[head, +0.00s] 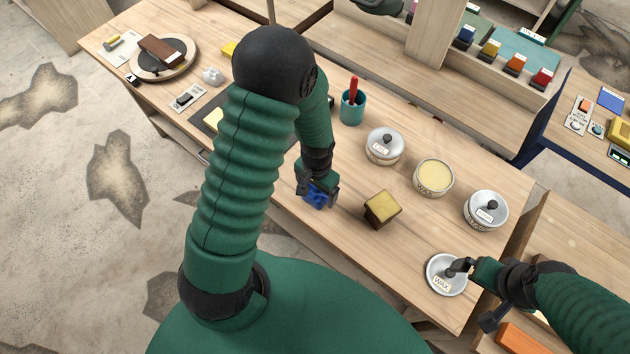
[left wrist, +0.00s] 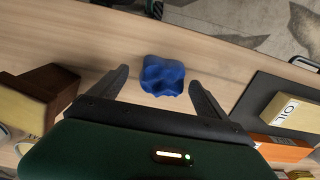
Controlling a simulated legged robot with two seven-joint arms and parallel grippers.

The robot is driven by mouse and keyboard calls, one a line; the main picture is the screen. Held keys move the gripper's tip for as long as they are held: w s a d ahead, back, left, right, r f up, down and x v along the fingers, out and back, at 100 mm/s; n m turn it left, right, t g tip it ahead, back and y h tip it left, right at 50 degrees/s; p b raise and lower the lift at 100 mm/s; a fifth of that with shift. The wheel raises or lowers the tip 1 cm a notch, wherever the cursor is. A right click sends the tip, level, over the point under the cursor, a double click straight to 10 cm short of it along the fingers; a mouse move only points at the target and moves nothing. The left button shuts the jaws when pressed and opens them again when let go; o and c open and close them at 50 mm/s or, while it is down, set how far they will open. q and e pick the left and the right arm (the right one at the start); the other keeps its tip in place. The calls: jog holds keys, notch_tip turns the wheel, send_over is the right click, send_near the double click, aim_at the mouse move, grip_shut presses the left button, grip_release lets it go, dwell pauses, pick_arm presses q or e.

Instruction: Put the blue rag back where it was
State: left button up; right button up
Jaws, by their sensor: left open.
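The blue rag (head: 315,199) is crumpled on the wooden bench, near its front edge. In the left wrist view the rag (left wrist: 162,75) lies between and just beyond the spread fingers, apart from both. My left gripper (head: 318,189) is open, pointing down over the rag and partly hiding it in the head view. It also shows in the left wrist view (left wrist: 159,84). My right gripper (head: 461,267) is at the knob of the silver wax lid (head: 439,287) and looks shut on it; whether the lid touches the bench is unclear.
A brown block with a yellow top (head: 382,210) stands right of the rag. Behind it are an open wax tin (head: 434,177), two lidded tins (head: 384,146) (head: 486,211) and a teal cup (head: 352,107). A dark mat (left wrist: 274,98) holds an oil-labelled block (left wrist: 285,111).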

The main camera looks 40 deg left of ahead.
aim_at(313, 191)
pick_arm(q)
notch_tip(313, 191, up, 11)
jog(key=a, duration=0.1)
jog(key=s+d+r+t, duration=0.2)
jog(key=s+d+r, duration=0.2)
jog(key=shift+d+n+t, duration=0.25)
jog(key=shift+n+t, duration=0.05)
jog(key=shift+n, duration=0.1)
jog(key=shift+d, duration=0.3)
jog(key=shift+a, duration=0.2)
dwell(0.4)
